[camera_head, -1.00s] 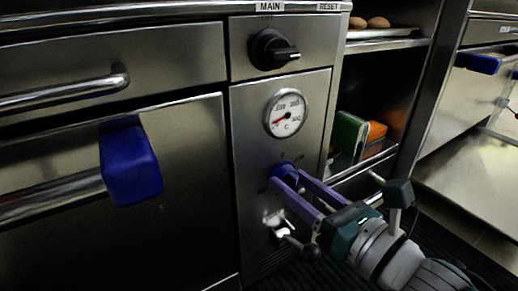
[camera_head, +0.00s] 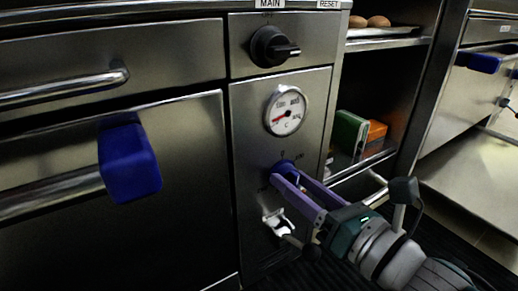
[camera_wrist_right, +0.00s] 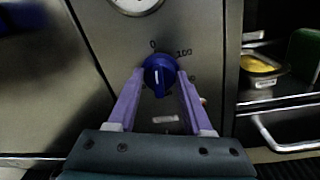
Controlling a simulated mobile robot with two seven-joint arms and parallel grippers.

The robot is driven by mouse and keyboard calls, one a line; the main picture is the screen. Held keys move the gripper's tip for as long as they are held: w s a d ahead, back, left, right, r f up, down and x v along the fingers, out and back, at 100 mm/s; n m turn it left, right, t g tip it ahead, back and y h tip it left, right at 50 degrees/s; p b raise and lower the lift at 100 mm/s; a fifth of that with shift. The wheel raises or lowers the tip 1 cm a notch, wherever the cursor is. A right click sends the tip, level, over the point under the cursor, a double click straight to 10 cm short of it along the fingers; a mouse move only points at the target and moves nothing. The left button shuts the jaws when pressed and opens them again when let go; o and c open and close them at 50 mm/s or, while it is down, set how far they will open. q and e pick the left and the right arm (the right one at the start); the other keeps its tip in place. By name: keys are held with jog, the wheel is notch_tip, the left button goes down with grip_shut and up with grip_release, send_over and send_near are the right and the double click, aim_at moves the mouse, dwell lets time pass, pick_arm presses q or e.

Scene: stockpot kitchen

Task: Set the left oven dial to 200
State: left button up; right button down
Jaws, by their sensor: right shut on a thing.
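The left oven dial is a round blue knob (camera_head: 285,168) on the steel control panel below the round gauge. It also shows in the right wrist view (camera_wrist_right: 158,70), with a white line on its face, "0" printed at its upper left and "100" at its upper right. A further mark at the lower right is partly hidden by a finger. My right gripper (camera_head: 293,178) has its purple fingers on either side of the dial and is shut on it; the fingers also show in the right wrist view (camera_wrist_right: 158,88). My left gripper is not in view.
A black knob (camera_head: 272,47) sits above the temperature gauge (camera_head: 286,110). A metal lever (camera_head: 279,224) is just below the dial, close to my right gripper. A blue block (camera_head: 130,165) is on the oven door bar at left. Open shelves are at right.

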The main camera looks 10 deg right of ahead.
jog(key=m, duration=0.3)
jog(key=shift+m+b, duration=0.3)
jog(key=shift+b, duration=0.05)
jog(key=m, duration=0.4)
jog(key=shift+f+m+t, duration=0.1)
jog(key=shift+m+t, duration=0.2)
jog(key=shift+m, duration=0.1)
jog(key=m, duration=0.4)
jog(key=shift+m+h, duration=0.3)
jog(key=m, duration=0.4)
jog(key=shift+a, duration=0.1)
jog(key=m+h, duration=0.1)
jog(key=m, duration=0.3)
jog(key=shift+m+t, duration=0.3)
jog(key=shift+m, duration=0.1)
jog(key=m+p, duration=0.1)
jog(key=m, duration=0.3)
jog(key=shift+m, duration=0.4)
jog(key=m+p, duration=0.1)
jog(key=m, duration=0.3)
jog(key=shift+a+m+h, duration=0.1)
jog(key=shift+m+h, duration=0.3)
jog(key=shift+m, duration=2.2)
